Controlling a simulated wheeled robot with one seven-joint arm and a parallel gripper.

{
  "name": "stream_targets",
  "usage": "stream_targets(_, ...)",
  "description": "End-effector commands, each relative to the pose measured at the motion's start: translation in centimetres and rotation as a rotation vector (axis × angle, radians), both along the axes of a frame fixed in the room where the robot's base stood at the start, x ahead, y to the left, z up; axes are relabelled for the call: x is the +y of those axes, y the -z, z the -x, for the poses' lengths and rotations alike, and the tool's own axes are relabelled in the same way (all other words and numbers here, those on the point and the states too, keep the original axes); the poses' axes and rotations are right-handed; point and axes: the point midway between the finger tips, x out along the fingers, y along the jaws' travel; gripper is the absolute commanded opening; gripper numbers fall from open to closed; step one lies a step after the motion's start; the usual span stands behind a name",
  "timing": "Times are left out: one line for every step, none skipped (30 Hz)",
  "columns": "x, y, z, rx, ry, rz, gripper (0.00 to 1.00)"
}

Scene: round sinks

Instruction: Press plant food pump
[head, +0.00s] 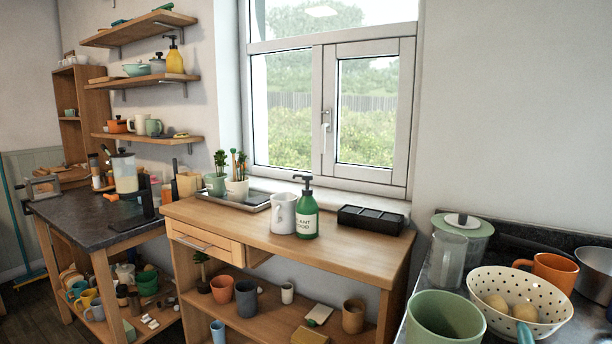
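A green plant food bottle (307,217) with a white label reading "PLANT FOOD" stands upright on the wooden table (350,254) below the window. Its dark pump head (304,183) sticks up on top, with the nozzle pointing left. A white pitcher (283,213) stands just left of the bottle, very close to it. My gripper is not in view.
A black divided tray (375,220) sits right of the bottle, and a grey tray (236,200) with potted plants sits to the left. A dark counter at right holds a dotted colander (546,304) and a green pot (446,318). The table's front is clear.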

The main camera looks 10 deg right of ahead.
Motion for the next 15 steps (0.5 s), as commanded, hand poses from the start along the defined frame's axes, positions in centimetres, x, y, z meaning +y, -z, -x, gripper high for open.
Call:
stream_targets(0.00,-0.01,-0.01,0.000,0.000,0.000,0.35)
stream_targets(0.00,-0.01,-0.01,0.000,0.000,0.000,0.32)
stream_targets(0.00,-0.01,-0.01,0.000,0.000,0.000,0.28)
stream_targets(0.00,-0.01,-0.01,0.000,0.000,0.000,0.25)
stream_targets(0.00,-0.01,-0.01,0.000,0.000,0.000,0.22)
stream_targets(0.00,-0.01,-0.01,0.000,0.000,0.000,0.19)
stream_targets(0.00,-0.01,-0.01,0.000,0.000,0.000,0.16)
stream_targets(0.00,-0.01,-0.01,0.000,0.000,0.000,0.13)
stream_targets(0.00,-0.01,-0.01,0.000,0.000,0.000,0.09)
stream_targets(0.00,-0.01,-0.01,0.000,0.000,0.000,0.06)
stream_targets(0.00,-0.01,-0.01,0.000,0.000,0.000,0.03)
stream_targets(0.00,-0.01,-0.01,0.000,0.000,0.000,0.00)
stream_targets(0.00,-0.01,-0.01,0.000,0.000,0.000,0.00)
stream_targets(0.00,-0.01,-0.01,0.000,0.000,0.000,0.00)
stream_targets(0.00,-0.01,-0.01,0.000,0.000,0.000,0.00)
